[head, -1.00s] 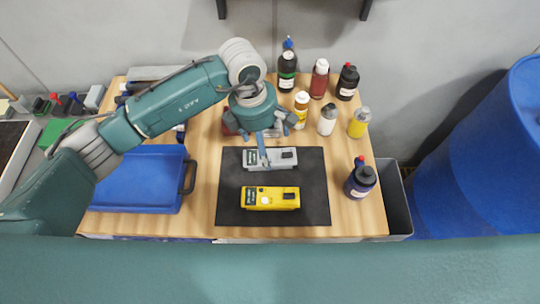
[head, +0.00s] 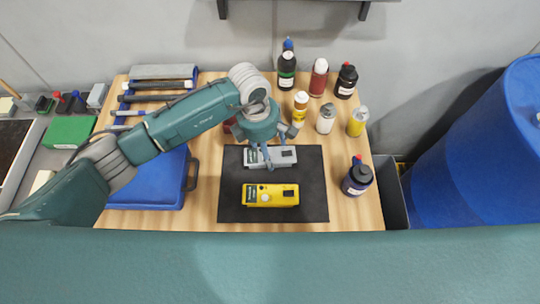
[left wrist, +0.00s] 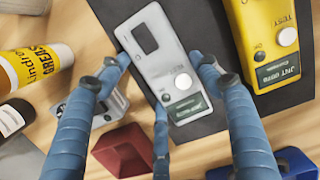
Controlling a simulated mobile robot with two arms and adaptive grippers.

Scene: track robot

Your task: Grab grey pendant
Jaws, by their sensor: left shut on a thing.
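The grey pendant (head: 284,153) lies on the upper part of a black mat (head: 315,185), above the yellow pendant (head: 271,195). My left gripper (head: 262,158) comes down over the grey pendant's left part from behind. My right gripper is not in view.
Several bottles stand behind and right of the mat, including a yellow-white one (head: 300,106) near my gripper and a dark one (head: 358,179). A blue case (head: 150,184) is at left. A red object (left wrist: 124,150) is close under my fingers. A blue barrel (head: 480,160) stands at right.

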